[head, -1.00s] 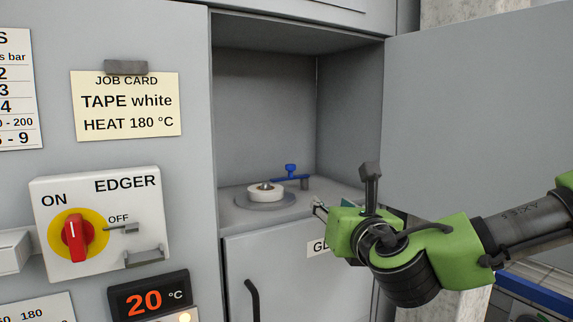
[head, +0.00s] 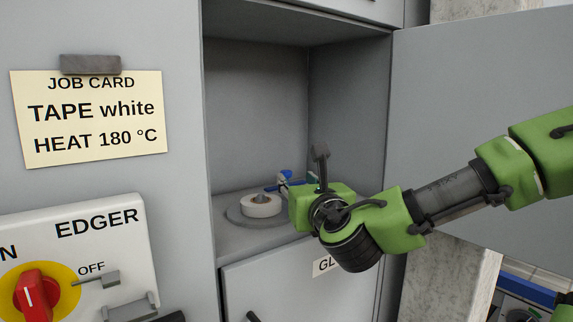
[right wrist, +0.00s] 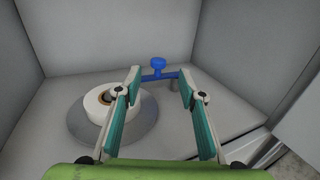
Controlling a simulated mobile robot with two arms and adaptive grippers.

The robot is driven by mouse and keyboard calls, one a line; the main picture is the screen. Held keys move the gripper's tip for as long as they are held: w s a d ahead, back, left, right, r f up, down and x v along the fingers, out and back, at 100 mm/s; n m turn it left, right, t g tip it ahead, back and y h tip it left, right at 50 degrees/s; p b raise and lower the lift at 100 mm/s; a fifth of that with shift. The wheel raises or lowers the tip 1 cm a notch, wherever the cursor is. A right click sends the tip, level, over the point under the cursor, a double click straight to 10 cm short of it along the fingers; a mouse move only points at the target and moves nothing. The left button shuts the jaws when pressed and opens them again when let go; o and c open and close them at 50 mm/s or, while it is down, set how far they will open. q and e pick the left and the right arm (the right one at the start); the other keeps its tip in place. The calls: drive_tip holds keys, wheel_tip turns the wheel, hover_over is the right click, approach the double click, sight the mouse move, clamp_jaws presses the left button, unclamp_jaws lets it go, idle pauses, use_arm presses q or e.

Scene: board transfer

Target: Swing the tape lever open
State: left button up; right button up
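The blue tape lever (head: 288,177) has a knob on top and sits at the back of the open compartment. In the right wrist view the lever (right wrist: 157,66) reaches from the tape roll side to a grey post at its right. A white tape roll (head: 261,205) lies on a round grey plate; the roll also shows in the right wrist view (right wrist: 97,106). My right gripper (right wrist: 161,80) is open, with the lever's knob showing between and beyond its fingertips. Whether the fingers touch the lever I cannot tell.
The compartment walls (head: 258,110) stand close around the gripper. An open door (head: 480,120) is at the right, behind my arm. The edger switch (head: 80,265) and a job card (head: 88,112) reading TAPE white are at the left.

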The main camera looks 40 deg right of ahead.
sight(287, 172)
drive_tip(key=p+x, duration=0.2)
drive_tip(key=x, duration=0.6)
drive_tip(key=shift+w+f, duration=0.15)
drive_tip(key=shift+w, duration=0.1)
drive_tip(key=shift+w+d+f, duration=0.1)
drive_tip(key=shift+w+d, duration=0.15)
drive_tip(key=shift+w, duration=0.2)
use_arm(q)
drive_tip(key=shift+w+r, duration=0.85)
drive_tip(key=shift+r, duration=0.3)
use_arm(e)
clamp_jaws()
